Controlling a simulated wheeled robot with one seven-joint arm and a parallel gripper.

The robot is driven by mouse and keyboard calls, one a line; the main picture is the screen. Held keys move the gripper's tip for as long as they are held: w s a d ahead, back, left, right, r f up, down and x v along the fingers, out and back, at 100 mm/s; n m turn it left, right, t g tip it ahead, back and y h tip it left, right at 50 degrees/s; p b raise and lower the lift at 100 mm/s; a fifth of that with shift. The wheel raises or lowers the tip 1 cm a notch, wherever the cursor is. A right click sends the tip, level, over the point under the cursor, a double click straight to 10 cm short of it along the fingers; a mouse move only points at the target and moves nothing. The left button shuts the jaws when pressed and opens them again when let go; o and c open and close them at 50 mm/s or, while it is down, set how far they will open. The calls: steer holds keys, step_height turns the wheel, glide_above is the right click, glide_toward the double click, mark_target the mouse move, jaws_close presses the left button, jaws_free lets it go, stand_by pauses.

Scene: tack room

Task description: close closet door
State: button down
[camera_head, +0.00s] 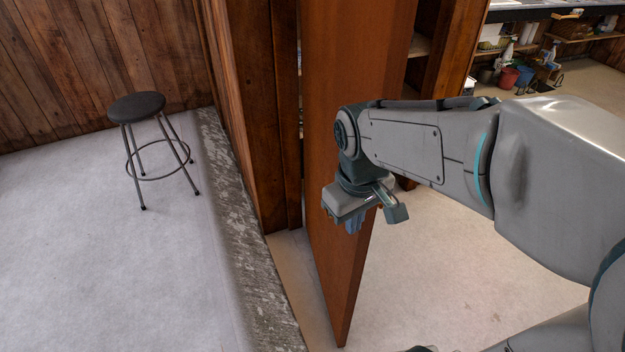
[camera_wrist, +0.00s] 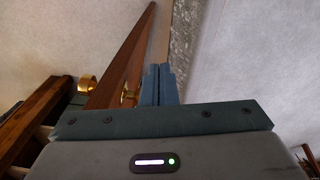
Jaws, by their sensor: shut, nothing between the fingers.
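The closet door (camera_head: 345,95) is a reddish-brown panel standing open, its free lower corner jutting out over the floor. It also shows in the wrist view as a slanting brown slab (camera_wrist: 128,52). A brass knob (camera_wrist: 87,84) sits on one side of it and a second brass knob (camera_wrist: 129,96) on the other, close to my fingers. My gripper (camera_head: 355,222) is shut and empty, pointing down in front of the door in the head view. Its fingers (camera_wrist: 160,84) are together just right of the door in the wrist view; contact cannot be told. My arm hides part of the door.
The wooden closet frame (camera_head: 270,110) and shelves (camera_head: 420,46) are behind the door. A black-topped stool (camera_head: 137,107) stands on the grey floor at left. A mottled strip (camera_head: 245,240) edges that floor. Buckets (camera_head: 508,77) and shelves are far right. Floor right of the door looks clear.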

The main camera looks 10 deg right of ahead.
steer(key=w+a+f+n+h+b, duration=0.1)
steer(key=w+a+f+n+h, duration=0.25)
steer(key=w+a+n, duration=0.35)
steer(key=w+a+f+n+h+b, duration=0.1)
steer(key=w+a+f+n+h, duration=0.2)
steer(key=w+a+n+h, duration=0.35)
steer(key=d+f+y, duration=0.1)
steer(key=d+f, duration=0.5)
steer(key=d, duration=0.3)
steer(key=shift+f+n, duration=0.3)
steer(key=shift+n, duration=0.15)
steer(key=shift+d, duration=0.1)
